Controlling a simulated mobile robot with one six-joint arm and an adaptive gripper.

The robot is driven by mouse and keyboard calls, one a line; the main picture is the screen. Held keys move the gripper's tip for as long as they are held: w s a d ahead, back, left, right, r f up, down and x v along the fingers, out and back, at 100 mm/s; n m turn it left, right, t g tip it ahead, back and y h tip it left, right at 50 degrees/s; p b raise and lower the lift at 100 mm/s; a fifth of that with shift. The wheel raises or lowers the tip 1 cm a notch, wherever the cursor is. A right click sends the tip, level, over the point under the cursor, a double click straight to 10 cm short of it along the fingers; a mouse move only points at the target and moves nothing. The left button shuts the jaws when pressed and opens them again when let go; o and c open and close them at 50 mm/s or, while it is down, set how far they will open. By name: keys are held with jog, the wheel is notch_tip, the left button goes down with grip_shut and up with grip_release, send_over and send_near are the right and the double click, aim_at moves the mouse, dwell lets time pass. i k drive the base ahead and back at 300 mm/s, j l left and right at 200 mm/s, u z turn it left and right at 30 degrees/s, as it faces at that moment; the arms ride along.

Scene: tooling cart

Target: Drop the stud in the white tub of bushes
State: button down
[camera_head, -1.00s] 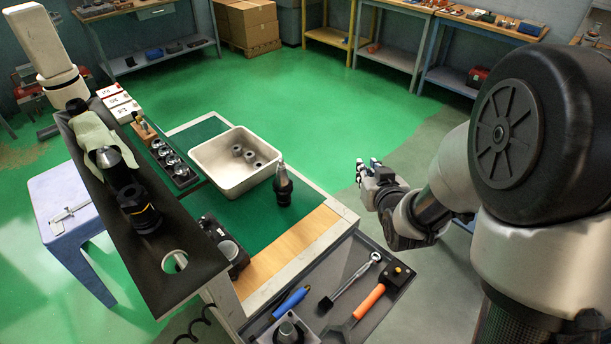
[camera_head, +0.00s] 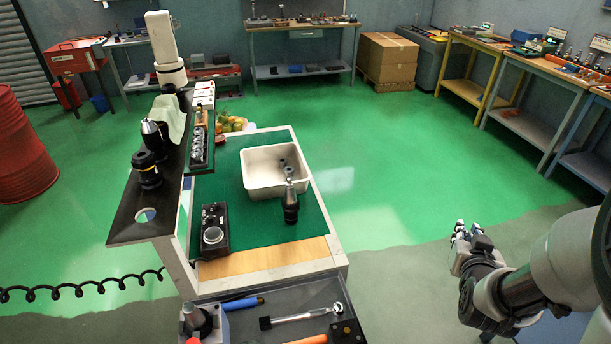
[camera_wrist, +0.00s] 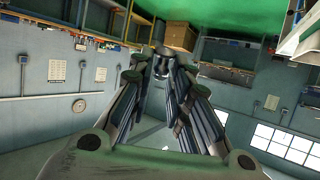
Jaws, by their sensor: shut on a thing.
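The white tub (camera_head: 262,188) stands on the green mat of the cart top, with several grey bushes (camera_head: 284,166) inside at its right. My gripper (camera_head: 469,232) is out to the right of the cart, clear of the tub and over the floor. In the wrist view my gripper (camera_wrist: 162,78) is shut on a small dark and silvery piece at its fingertips, which looks like the stud (camera_wrist: 162,64). The fingers hide part of it. In the head view the stud is too small to make out clearly.
A dark tool holder (camera_head: 291,205) stands upright at the tub's front right corner. A black gauge block (camera_head: 214,230) sits front left on the mat. A raised dark shelf (camera_head: 128,210) runs along the cart's left. An open tool drawer (camera_head: 280,301) is in front.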

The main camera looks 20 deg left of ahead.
aim_at(277, 178)
jog(key=i+l+u, duration=0.45)
jog(key=i, duration=0.4)
jog(key=i+l+u, duration=0.5)
jog(key=i+l, duration=0.2)
jog(key=i+j, duration=0.15)
jog(key=i, duration=0.3)
jog(key=u, duration=0.05)
